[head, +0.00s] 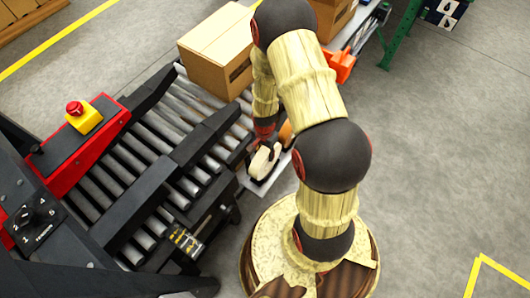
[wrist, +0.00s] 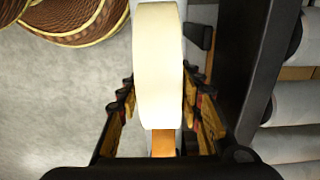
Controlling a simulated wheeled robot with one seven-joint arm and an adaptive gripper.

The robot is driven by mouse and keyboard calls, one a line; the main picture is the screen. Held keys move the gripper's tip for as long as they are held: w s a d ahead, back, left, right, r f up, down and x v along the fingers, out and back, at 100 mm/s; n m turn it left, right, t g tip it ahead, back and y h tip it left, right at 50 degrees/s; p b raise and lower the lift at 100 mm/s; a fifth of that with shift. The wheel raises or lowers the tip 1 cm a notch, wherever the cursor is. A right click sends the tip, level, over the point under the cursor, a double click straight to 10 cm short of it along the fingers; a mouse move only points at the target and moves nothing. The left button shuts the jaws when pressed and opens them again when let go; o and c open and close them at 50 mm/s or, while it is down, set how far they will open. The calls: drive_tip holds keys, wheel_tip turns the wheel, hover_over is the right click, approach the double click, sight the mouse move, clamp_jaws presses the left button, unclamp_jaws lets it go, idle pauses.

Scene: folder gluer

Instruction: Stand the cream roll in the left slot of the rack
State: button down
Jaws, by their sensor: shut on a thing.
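The cream roll (wrist: 158,60) is between the two fingers of my gripper (wrist: 160,95) in the wrist view, seen edge-on with its broad band facing the camera. My gripper is shut on it. In the head view the cream roll (head: 262,162) hangs below my gripper (head: 265,143), over or near a pale surface (head: 258,184) beside the conveyor. I cannot tell whether it touches that surface. An orange-brown thing (wrist: 163,143) shows past the roll's end. The rack and its left slot cannot be made out; my arm covers part of that area.
The roller conveyor (head: 165,125) with dark side rails lies to the left, close to my gripper. A cardboard box (head: 222,48) sits at its far end. A red emergency button (head: 75,108) is on the machine. Grey floor is open to the right.

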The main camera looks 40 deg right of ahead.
drive_tip(key=shift+w+f, duration=0.1)
drive_tip(key=shift+f, duration=0.1)
idle(0.4)
drive_tip(key=shift+f+b, duration=0.55)
drive_tip(key=shift+f, duration=0.7)
drive_tip(key=c, duration=1.1)
unclamp_jaws()
drive_tip(key=shift+c, duration=0.2)
wheel_tip(320, 180, up, 12)
drive_tip(key=shift+f, duration=0.1)
